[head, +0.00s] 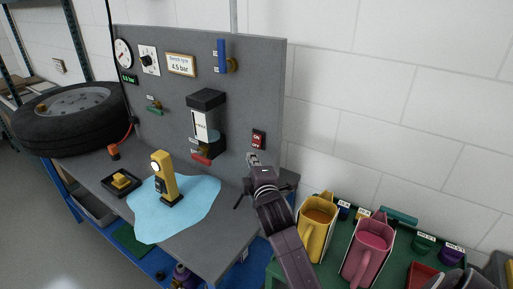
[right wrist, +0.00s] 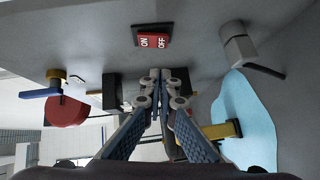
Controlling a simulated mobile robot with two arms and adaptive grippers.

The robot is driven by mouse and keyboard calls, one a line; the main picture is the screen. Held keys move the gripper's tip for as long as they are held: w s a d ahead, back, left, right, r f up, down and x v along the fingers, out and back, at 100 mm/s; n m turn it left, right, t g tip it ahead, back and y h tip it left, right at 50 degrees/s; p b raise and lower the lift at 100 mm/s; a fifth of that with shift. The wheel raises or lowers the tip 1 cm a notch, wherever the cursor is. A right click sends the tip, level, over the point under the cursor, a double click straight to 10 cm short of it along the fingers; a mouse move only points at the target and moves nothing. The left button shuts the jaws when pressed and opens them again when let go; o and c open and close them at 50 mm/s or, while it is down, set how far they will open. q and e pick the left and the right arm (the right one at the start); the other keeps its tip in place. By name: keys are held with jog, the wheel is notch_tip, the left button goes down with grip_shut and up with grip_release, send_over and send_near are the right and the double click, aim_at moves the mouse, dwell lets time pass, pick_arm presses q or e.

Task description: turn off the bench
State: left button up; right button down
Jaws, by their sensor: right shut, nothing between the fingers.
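The red rocker switch (head: 258,139) sits low on the right side of the grey upright panel (head: 262,75). In the head view I read ON on it; in the right wrist view its red face (right wrist: 152,38) shows both ON and OFF. Which side is pressed in I cannot tell. My right gripper (head: 253,159) is shut and empty, just below the switch in the head view. In the right wrist view its closed fingertips (right wrist: 160,73) point toward the panel, apart from the switch. My left gripper is not in view.
A yellow gauge post (head: 165,178) stands in a blue puddle (head: 200,205) on the bench. A black-topped container (head: 206,115) juts from the panel left of the switch. Yellow (head: 316,230) and pink (head: 368,248) jugs stand at right. A tire (head: 70,118) lies at left.

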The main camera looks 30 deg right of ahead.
aim_at(254, 144)
jog(key=w+d+p, duration=0.1)
jog(key=w+d, duration=0.1)
jog(key=w+d+f+p, duration=0.1)
jog(key=w+d, duration=0.1)
jog(key=d, duration=0.1)
jog(key=shift+w, duration=0.25)
jog(key=shift+f, duration=0.1)
